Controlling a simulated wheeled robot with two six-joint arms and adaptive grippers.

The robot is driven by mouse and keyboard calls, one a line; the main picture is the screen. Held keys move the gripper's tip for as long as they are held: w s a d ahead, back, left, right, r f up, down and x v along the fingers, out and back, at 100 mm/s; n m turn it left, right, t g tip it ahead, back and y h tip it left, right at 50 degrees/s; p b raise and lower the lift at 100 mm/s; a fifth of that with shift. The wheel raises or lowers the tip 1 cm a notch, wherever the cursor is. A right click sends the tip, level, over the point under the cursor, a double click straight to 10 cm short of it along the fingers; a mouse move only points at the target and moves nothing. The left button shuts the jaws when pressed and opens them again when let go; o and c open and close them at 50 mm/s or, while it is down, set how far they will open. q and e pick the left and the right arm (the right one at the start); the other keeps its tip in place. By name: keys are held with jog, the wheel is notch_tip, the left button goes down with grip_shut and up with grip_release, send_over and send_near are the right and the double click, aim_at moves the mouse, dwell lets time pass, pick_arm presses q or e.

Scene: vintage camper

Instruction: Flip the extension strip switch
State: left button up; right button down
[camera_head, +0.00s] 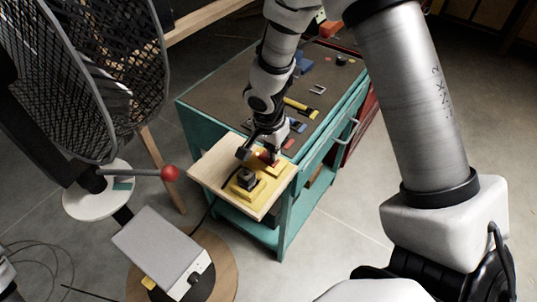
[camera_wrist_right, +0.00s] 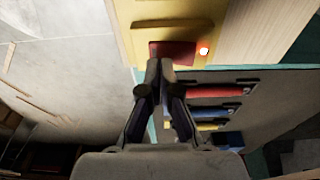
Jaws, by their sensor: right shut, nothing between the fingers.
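The yellow extension strip (camera_head: 246,190) lies on a pale wooden board at the near end of a teal workbench. A black plug (camera_head: 246,178) sits on its near-left part. Its red switch (camera_wrist_right: 172,52) shows in the right wrist view, with a small glowing light (camera_wrist_right: 203,50) beside it. My right gripper (camera_head: 272,160) is over the far-right end of the strip. In the wrist view its shut, empty fingers (camera_wrist_right: 160,66) point at the lower edge of the red switch. I cannot tell whether they touch it. My left gripper is not in view.
The teal workbench (camera_head: 215,95) carries several tools, including a yellow-handled one (camera_head: 300,107). A large black mesh fan (camera_head: 95,70) stands at left, near a red-knobbed lever (camera_head: 170,173). A grey box (camera_head: 160,247) sits on a round wooden top in front. Floor at right is clear.

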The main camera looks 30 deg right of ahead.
aim_at(273, 162)
jog(key=shift+r+p, duration=1.6)
jog(key=shift+r, duration=1.2)
jog(key=shift+s, duration=0.1)
